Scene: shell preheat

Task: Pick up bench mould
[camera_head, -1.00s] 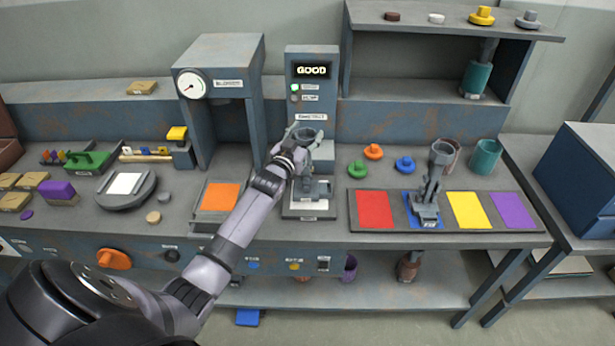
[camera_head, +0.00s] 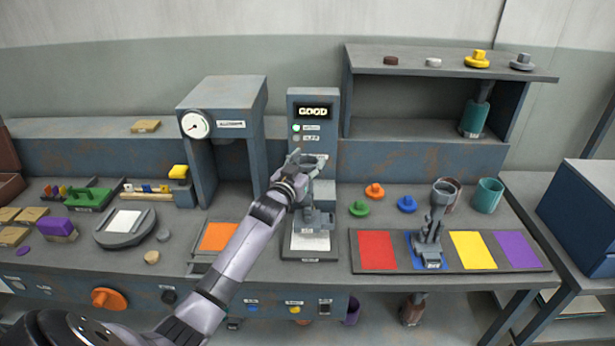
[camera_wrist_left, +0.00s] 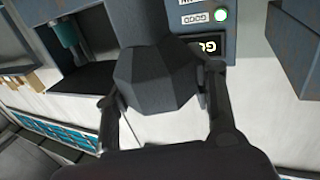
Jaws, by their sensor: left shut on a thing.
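My right gripper is in no view.
A similar grey mould (camera_head: 430,240) stands on the blue square of the colour mat (camera_head: 515,266) to the right. The gauge column (camera_head: 313,98) rises directly behind the held mould. A press with a dial (camera_head: 196,125) stands to the left. Green, orange and blue knobs lie at the right.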

